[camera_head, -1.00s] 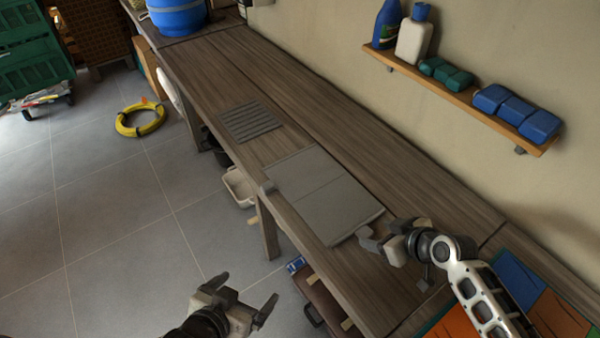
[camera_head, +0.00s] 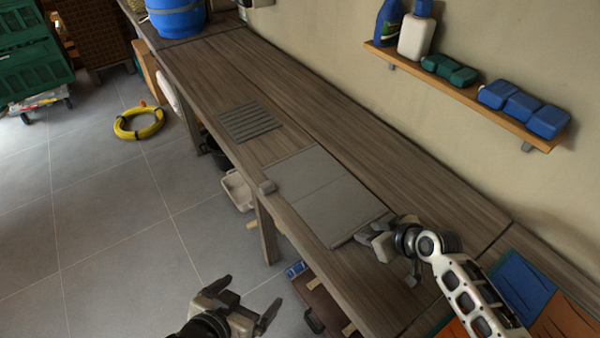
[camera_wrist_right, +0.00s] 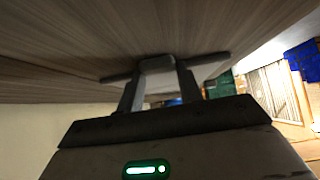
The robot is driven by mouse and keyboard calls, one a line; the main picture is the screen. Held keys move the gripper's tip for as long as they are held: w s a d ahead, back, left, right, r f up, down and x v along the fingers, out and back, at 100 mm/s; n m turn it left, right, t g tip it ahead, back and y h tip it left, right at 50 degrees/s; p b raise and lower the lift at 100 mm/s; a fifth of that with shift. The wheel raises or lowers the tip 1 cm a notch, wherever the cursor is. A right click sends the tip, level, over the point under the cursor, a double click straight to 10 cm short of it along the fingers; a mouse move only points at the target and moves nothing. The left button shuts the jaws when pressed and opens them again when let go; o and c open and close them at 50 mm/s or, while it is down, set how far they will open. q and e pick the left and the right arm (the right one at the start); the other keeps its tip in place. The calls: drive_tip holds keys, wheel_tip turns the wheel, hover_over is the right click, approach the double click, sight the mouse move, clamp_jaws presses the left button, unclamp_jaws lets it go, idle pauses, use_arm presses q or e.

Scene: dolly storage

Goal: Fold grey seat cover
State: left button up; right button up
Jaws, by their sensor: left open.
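The grey seat cover (camera_head: 322,193) lies flat on the wooden workbench, with a crease line across it. A small grey tab (camera_head: 267,187) sticks out at its left edge. My right gripper (camera_head: 368,240) is at the cover's near right end. In the right wrist view, its two fingers (camera_wrist_right: 160,88) stand close on either side of a grey tab (camera_wrist_right: 157,65) at the cover's edge and look shut on it. The cover is seen nearly edge-on there. My left gripper (camera_head: 243,298) is open and empty, above the floor in front of the bench.
A slatted grey mat (camera_head: 250,121) lies on the workbench (camera_head: 330,120) beyond the cover. A wall shelf (camera_head: 460,95) holds bottles and blue and green items. A blue barrel (camera_head: 178,17) stands at the far end. A yellow hose coil (camera_head: 139,123) lies on the floor.

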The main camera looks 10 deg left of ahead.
idle(0.4)
drive_tip(key=shift+a+r+p, duration=0.1)
drive_tip(key=shift+r+p, duration=0.35)
drive_tip(key=shift+p, duration=0.15)
drive_tip(key=shift+w+a+r+g+h+p, duration=0.1)
drive_tip(key=shift+w+r+g+h+p, duration=0.1)
drive_tip(key=shift+r+p, duration=0.3)
drive_tip(key=shift+w+a+r+g+h+p, duration=0.1)
drive_tip(key=shift+r+g+h+p, duration=0.1)
drive_tip(key=shift+p, duration=0.5)
drive_tip(key=shift+r, duration=0.1)
drive_tip(key=shift+w+a+r+g+h, duration=0.15)
drive_tip(key=shift+r+g+h, duration=0.15)
drive_tip(key=shift+r, duration=0.2)
drive_tip(key=shift+w+a+r+g+h, duration=0.15)
drive_tip(key=shift+r+g+h, duration=0.15)
drive_tip(key=shift+r, duration=0.5)
drive_tip(key=shift+o, duration=0.5)
